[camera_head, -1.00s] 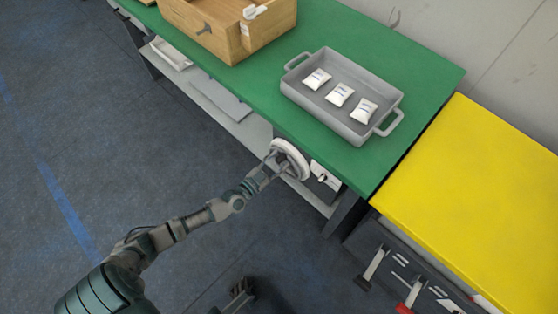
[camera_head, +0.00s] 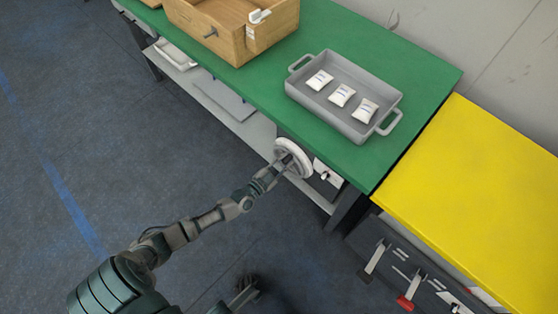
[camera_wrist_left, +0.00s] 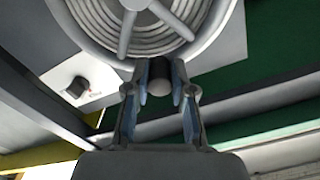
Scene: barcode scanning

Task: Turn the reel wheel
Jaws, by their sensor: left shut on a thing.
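The reel wheel (camera_head: 305,158), a pale round wheel, sits at the front side of the green table, below its top. In the left wrist view the wheel (camera_wrist_left: 207,22) shows spokes and coiled rings at the top. My left gripper (camera_head: 275,172) is at the wheel's near side. In the left wrist view my left gripper (camera_wrist_left: 160,78) is shut on the dark, round-ended handle (camera_wrist_left: 159,86) at the wheel's lower rim. My right gripper (camera_head: 245,292) shows dark and partly cut off at the bottom of the head view; its jaw state is unclear.
On the green table (camera_head: 330,30) stand a grey tray (camera_head: 322,108) with 3 white packets and a wooden box (camera_head: 270,38). A white panel with a dark knob (camera_wrist_left: 77,87) is beside the wheel. A yellow surface (camera_head: 470,200) adjoins at right. Floor at left is clear.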

